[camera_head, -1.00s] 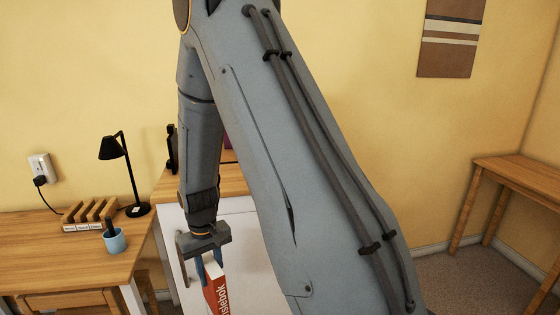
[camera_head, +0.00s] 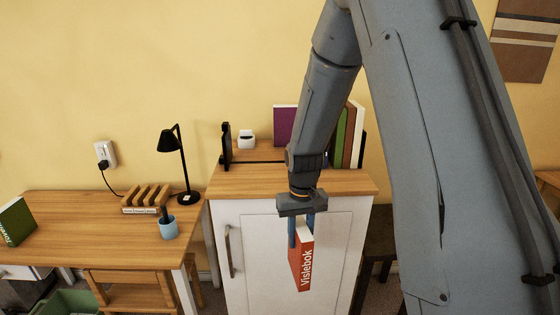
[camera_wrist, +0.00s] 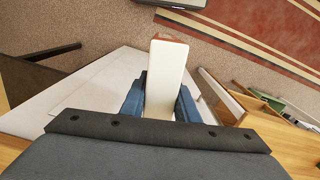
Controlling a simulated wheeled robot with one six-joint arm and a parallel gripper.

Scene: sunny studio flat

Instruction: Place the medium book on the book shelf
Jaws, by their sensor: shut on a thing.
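The book hangs upright below the fingers, in front of the white cabinet door. In the wrist view, the book's pale page edge (camera_wrist: 166,80) sits between the two blue fingers (camera_wrist: 158,100). The book shelf (camera_head: 265,155) is a wooden rack with dark end pieces on top of the cabinet. A purple book (camera_head: 285,125), a green book (camera_head: 350,135) and brown books stand at its right part. My arm hides part of the shelf.
The white cabinet (camera_head: 340,245) has a wooden top (camera_head: 240,183). A small white object (camera_head: 246,139) stands by the shelf's left end. The desk (camera_head: 90,230) at left holds a black lamp (camera_head: 180,160), a blue cup (camera_head: 169,229) and a wooden organiser (camera_head: 146,200).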

